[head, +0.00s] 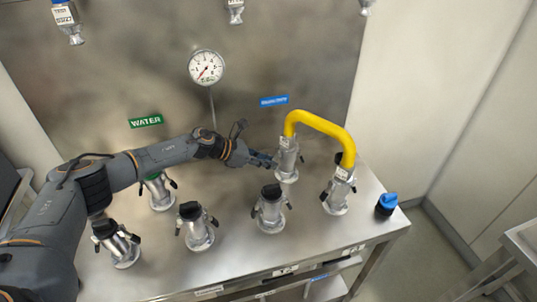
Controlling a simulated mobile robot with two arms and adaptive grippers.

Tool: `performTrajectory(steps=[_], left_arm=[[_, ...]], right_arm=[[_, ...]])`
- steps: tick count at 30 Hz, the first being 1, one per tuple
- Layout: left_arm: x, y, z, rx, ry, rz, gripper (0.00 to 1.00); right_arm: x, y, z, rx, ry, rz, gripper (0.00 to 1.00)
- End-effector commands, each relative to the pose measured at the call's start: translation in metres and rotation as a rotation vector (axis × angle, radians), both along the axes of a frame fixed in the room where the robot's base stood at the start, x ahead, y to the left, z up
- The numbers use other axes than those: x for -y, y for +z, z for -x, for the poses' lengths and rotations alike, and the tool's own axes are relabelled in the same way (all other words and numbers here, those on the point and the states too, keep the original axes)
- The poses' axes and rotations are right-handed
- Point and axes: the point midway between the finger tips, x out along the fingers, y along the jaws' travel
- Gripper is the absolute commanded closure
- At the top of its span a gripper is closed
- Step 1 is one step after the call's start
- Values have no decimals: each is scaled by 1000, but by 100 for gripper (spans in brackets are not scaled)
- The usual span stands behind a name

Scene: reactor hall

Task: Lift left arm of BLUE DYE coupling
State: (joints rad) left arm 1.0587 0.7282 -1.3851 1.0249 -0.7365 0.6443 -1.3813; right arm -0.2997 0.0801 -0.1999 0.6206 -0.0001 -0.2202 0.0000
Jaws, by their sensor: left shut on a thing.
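The BLUE DYE coupling (287,160) is a silver fitting on the steel bench, below a blue label (274,100) whose text is too small to read surely. A yellow bent pipe (322,124) runs from its top to a second silver coupling (338,192) on the right. My left gripper (268,161) reaches in from the left and is shut at the left side of the BLUE DYE coupling, on its left arm. The fingers hide most of that arm, so its angle cannot be told. My right gripper is not in view.
Several capped couplings stand along the bench, including two in front (270,208) (198,227). A blue cap (386,204) stands at the bench's right corner.

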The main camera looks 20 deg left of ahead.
Motion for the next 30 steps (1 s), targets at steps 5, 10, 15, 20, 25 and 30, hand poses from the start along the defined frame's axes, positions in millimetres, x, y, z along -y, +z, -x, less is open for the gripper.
performTrajectory(steps=[5, 10, 15, 20, 25, 30], left_arm=[[-3, 19, 1, -83, -2, -132, 100], [-4, 23, 2, -174, -2, -265, 100], [-5, 26, 2, -262, 0, -400, 100], [-6, 28, 2, -347, 1, -526, 100], [-5, 29, 1, -435, 3, -655, 100], [-4, 32, 1, -502, 5, -754, 100]], right_arm=[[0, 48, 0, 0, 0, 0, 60], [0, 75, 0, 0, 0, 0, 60], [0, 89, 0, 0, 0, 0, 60], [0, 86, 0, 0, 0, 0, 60], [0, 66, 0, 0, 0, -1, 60], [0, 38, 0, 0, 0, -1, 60]])
